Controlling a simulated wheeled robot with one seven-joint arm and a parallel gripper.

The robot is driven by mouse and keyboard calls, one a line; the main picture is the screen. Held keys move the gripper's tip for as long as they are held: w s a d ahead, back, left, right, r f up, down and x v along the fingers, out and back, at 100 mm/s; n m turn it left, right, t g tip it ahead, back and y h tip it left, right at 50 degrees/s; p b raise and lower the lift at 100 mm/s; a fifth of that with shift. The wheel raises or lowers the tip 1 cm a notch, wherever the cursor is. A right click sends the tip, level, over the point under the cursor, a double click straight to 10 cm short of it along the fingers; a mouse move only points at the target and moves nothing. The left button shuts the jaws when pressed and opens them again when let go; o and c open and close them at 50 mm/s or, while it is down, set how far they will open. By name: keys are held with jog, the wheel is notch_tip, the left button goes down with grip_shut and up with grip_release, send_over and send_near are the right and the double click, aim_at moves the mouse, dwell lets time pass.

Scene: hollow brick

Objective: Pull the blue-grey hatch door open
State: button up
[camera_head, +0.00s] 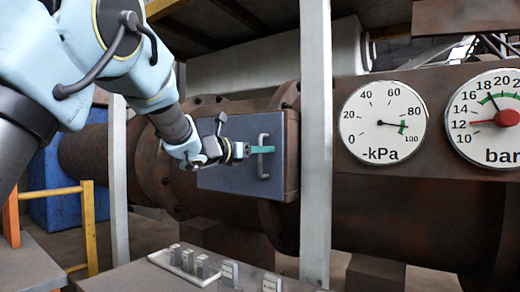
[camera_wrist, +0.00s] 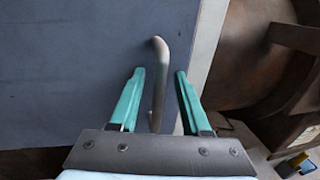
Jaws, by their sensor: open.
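The blue-grey hatch door (camera_head: 225,178) is the flat front of a rusty box on the large pipe, and it looks closed. A grey bar handle (camera_head: 264,168) stands upright near its right edge. My gripper (camera_head: 262,149) is at the handle's upper half with its teal fingers open. In the wrist view, the handle (camera_wrist: 159,75) lies between the two spread fingers of my gripper (camera_wrist: 158,78), with gaps visible at both sides. The door face (camera_wrist: 60,70) fills the left of that view. My wrist and arm hide part of the door's left side in the head view.
A pale post (camera_head: 316,150) stands just right of the box. Two dials, a -kPa gauge (camera_head: 383,120) and a bar gauge (camera_head: 490,118), are further right. Below is a ledge with a white tray (camera_head: 180,268) of small grey blocks. A yellow rail (camera_head: 90,225) stands at left.

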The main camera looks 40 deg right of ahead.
jog(key=shift+c, duration=0.2)
grip_shut()
dwell(1.1)
